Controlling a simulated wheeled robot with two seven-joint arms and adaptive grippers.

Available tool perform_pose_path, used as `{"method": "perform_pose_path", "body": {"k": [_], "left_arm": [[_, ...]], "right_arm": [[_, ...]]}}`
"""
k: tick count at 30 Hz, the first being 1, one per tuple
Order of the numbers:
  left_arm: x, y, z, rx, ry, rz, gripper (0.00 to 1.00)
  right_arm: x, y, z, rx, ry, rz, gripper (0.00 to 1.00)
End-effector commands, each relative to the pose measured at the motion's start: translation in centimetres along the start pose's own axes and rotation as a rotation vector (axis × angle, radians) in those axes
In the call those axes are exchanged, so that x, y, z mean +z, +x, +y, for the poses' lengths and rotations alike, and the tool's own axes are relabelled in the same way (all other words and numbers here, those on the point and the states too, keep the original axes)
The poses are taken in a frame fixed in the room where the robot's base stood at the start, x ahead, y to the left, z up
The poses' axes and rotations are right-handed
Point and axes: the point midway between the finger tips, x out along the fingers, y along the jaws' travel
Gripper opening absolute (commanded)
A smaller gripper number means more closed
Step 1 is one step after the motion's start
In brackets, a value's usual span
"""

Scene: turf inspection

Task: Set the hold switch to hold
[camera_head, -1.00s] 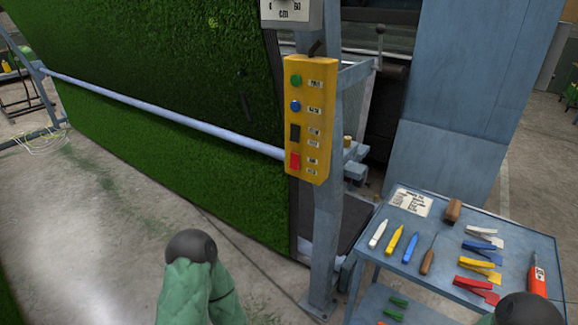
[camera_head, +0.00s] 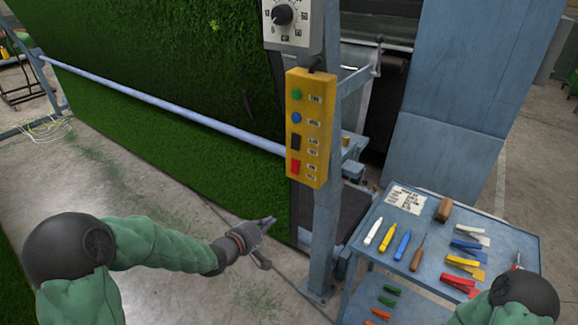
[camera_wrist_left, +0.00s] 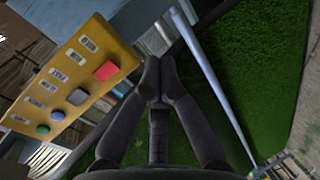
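A yellow control box (camera_head: 308,150) hangs on a blue-grey post. From top to bottom it carries a green button (camera_head: 296,94), a blue button (camera_head: 296,118), a black switch (camera_head: 295,142) and a red switch (camera_head: 294,168). My right gripper is out of view.
A grey dial box (camera_head: 292,22) sits above the yellow box. A pale rail (camera_head: 160,103) crosses the green turf (camera_head: 200,60) to the left. A blue-grey cart (camera_head: 385,262) with markers, clips and a card stands at the right. Open floor lies in front.

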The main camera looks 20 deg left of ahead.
Motion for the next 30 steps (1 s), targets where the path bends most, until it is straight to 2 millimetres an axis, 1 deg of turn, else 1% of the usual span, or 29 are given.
{"method": "perform_pose_path", "body": {"k": [1, 3, 6, 8, 11, 22, 26, 30], "left_arm": [[-1.1, -1.0, 3.3, 0.052, -0.023, 0.009, 0.0], [-2.0, -2.0, 6.1, 0.106, -0.057, 0.007, 0.0], [-2.7, -3.0, 8.7, 0.155, -0.093, 0.002, 0.0], [-2.9, -3.4, 9.6, 0.172, -0.106, -0.003, 0.0], [-3.0, -3.6, 10.1, 0.184, -0.116, -0.006, 0.0], [-3.0, -3.4, 10.1, 0.184, -0.117, -0.007, 0.0], [-3.0, -2.2, 10.3, 0.185, -0.116, -0.008, 0.0], [-2.9, 0.1, 10.6, 0.184, -0.116, -0.01, 0.0]], "right_arm": [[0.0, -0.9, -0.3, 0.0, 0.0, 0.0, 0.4], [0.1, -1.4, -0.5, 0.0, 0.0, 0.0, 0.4], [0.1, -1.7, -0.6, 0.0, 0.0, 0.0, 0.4], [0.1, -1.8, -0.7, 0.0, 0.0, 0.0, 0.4], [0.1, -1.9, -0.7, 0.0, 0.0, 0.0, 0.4], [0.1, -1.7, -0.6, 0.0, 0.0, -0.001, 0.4], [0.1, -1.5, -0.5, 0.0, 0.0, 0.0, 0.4], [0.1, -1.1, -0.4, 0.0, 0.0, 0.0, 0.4]]}}
